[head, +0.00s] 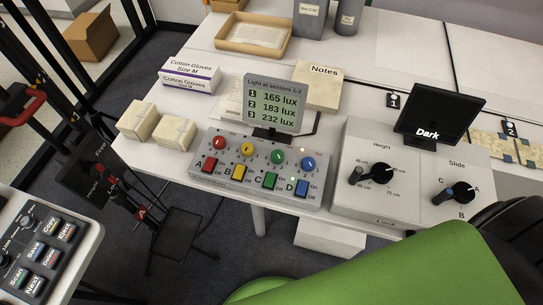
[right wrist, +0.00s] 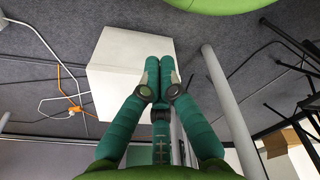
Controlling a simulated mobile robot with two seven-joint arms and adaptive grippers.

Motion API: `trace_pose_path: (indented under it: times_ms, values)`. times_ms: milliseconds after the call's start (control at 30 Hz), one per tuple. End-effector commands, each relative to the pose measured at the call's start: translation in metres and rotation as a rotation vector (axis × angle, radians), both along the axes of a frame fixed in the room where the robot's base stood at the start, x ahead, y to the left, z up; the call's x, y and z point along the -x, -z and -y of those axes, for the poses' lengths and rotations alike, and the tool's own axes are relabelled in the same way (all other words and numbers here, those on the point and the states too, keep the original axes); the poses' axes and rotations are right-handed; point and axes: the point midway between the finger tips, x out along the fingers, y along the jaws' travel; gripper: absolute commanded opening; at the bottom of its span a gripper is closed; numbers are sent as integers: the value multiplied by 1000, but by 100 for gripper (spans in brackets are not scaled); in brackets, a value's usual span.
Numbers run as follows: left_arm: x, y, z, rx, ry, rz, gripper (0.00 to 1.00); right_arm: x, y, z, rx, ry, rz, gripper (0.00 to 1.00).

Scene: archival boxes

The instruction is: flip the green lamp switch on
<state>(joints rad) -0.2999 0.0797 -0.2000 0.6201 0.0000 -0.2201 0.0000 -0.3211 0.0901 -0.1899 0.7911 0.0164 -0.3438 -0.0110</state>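The switch panel (head: 255,171) is a grey box on the white desk in the head view. Its green switch (head: 270,181), labelled C, sits between the yellow switch B (head: 239,173) and the blue switch D (head: 302,188). The red switch A (head: 209,164) is at the left end. On and Off marks stand beside the switches; I cannot tell which way the green one is tipped. A green knob (head: 278,156) is above it. My right gripper (right wrist: 160,66) shows in the right wrist view with fingertips together, nothing visible between them. My left gripper is not in view.
A display (head: 274,103) behind the panel reads 165, 183 and 232 lux. A dial box (head: 408,185) with a screen reading Dark (head: 438,115) stands to the right. Two small boxes (head: 174,133) are at the left. A large green shape covers the lower right.

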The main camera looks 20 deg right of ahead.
Motion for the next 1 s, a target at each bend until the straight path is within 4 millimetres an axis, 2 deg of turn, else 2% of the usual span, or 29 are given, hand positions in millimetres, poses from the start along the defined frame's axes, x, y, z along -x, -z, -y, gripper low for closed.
trace_pose_path:
  times_ms: [33,100,267,400,600,867,1000]
  values:
    - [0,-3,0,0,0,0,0,-18,-12,-1,-3,3,18,0]
    - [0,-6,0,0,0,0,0,-41,-28,-3,-7,6,33,0]
    - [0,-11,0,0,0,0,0,-87,-74,-8,-20,9,65,0]
    - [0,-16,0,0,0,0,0,-122,-122,-13,-35,4,95,0]
    - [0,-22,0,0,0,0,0,-154,-198,-19,-55,-18,135,0]
    - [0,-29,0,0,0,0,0,-169,-291,-27,-76,-60,179,0]
    - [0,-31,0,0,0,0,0,-198,-331,-24,-154,-220,248,0]
